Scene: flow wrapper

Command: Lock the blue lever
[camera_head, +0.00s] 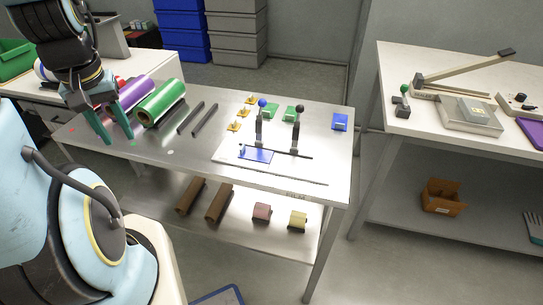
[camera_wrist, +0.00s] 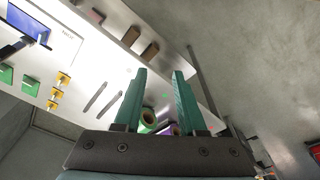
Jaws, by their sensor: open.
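A lever with a blue ball knob (camera_head: 262,103) stands upright on the metal table, with a blue plate (camera_head: 257,155) at its foot. A similar lever with a black knob (camera_head: 299,108) stands just to its right. My gripper (camera_head: 119,142) has green fingers and is open and empty over the table's left end, well left of the levers. In the wrist view my gripper (camera_wrist: 160,85) shows its two fingers apart, with nothing between them. A blue plate (camera_wrist: 30,24) shows at that view's top left; the blue knob is not clearly seen there.
A green roll (camera_head: 162,103) and a purple roll (camera_head: 130,95) lie near my gripper. Two dark bars (camera_head: 204,118) lie between the rolls and the levers. Yellow parts (camera_head: 239,114), green blocks (camera_head: 270,110) and a blue block (camera_head: 340,121) stand around the levers. The table's front left is mostly clear.

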